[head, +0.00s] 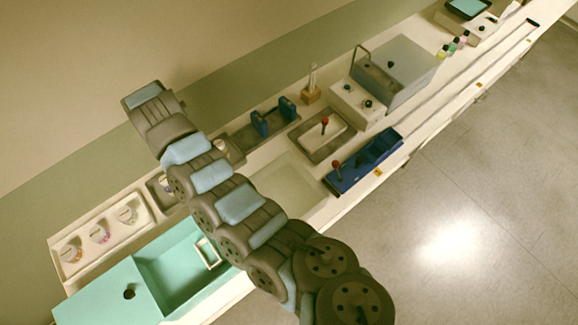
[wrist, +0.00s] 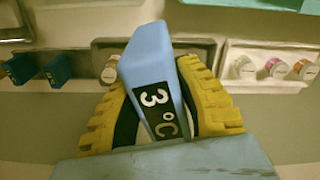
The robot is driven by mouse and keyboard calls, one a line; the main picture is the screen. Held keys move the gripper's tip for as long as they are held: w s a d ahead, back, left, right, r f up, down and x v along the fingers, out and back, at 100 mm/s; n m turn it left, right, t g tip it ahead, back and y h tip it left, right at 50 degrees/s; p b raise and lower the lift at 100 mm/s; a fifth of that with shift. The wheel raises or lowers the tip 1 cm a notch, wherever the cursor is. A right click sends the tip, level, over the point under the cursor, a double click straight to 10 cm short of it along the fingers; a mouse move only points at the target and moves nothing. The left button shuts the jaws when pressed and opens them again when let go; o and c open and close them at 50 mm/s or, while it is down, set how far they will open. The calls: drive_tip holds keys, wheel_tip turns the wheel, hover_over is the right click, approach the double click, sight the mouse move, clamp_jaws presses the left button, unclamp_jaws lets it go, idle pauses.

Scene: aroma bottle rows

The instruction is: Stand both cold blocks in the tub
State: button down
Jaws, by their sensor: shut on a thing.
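In the wrist view, my gripper (wrist: 155,78) is shut on a blue cold block (wrist: 150,60). The block shows a black label reading "3°C" and is gripped between the yellow, ridged fingers. In the head view my arm hides the gripper and this block. I cannot make out a second cold block for certain.
A teal box (head: 95,298) with a white frame (head: 207,253) inside stands at front left. A white tray (head: 60,243) holds several small bottles behind it. Two blue uprights (head: 270,122), a grey tray (head: 318,150) and a blue, red-knobbed unit (head: 368,162) stand near the tub.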

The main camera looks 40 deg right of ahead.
drive_tip(key=w+d+f+b, duration=0.1)
drive_tip(key=w+d+f, duration=0.1)
drive_tip(key=d+f, duration=0.75)
drive_tip(key=s+d+f+m+b, duration=0.1)
drive_tip(key=s+d+f, duration=0.3)
drive_tip(key=s+d, duration=0.5)
drive_tip(key=s+d+f+m+b, duration=0.1)
drive_tip(key=s+d+f+m, duration=0.1)
drive_tip(key=s+d+f, duration=0.3)
drive_tip(key=s+d, duration=0.4)
drive_tip(key=d, duration=0.2)
drive_tip(key=shift+s+d+f, duration=0.25)
drive_tip(key=shift+s+d, duration=0.1)
drive_tip(key=shift+s, duration=0.05)
drive_tip(key=shift+s+r+p, duration=0.1)
drive_tip(key=shift+r+p, duration=0.1)
drive_tip(key=shift+p, duration=0.4)
drive_tip(key=shift+f+b, duration=3.85)
drive_tip(key=shift+f, duration=2.2)
drive_tip(key=shift+f+b, duration=0.35)
drive_tip(key=shift+f, duration=0.25)
